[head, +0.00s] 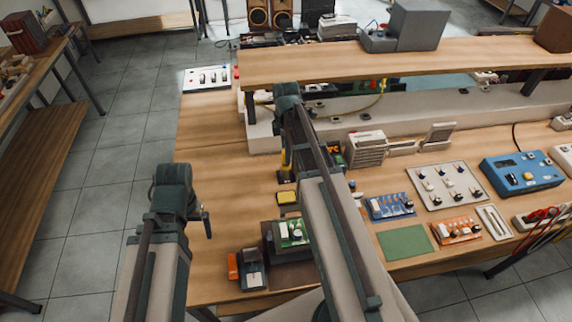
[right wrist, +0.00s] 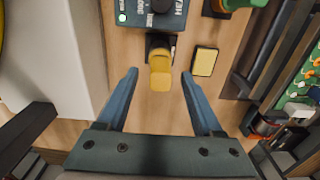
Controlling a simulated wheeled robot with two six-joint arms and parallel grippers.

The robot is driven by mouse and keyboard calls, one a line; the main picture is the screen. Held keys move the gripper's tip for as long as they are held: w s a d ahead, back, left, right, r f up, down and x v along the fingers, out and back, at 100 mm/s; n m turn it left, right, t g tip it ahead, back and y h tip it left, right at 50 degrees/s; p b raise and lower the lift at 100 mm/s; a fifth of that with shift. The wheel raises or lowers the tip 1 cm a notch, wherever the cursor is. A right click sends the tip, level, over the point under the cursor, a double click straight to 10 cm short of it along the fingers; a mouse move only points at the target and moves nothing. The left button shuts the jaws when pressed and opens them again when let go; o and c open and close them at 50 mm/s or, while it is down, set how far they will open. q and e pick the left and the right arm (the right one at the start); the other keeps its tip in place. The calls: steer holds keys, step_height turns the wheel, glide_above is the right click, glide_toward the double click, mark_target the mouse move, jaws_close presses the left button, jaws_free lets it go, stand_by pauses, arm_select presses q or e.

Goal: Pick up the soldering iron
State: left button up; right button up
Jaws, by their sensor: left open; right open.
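The soldering iron (right wrist: 160,72) has a yellow handle and stands in a small black holder. In the head view its yellow handle (head: 286,162) shows just left of my right arm. My right gripper (right wrist: 159,74) is open; in its wrist view one finger appears on each side of the yellow handle, with gaps and no visible contact. My right arm hides that gripper in the head view. My left gripper (head: 207,224) is mostly hidden behind its arm; only a dark finger part shows, open, left of the bench items.
A yellow sponge (head: 288,197) lies close to the holder. A dark box with a display (right wrist: 153,12) stands behind it. A raised shelf (head: 400,62) spans the bench's back. Circuit boards, a green mat (head: 405,242) and a blue meter (head: 522,172) lie right.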

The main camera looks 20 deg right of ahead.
step_height(320, 180, down, 4)
steer(key=b, duration=0.3)
steer(key=shift+f, duration=0.1)
jaws_close()
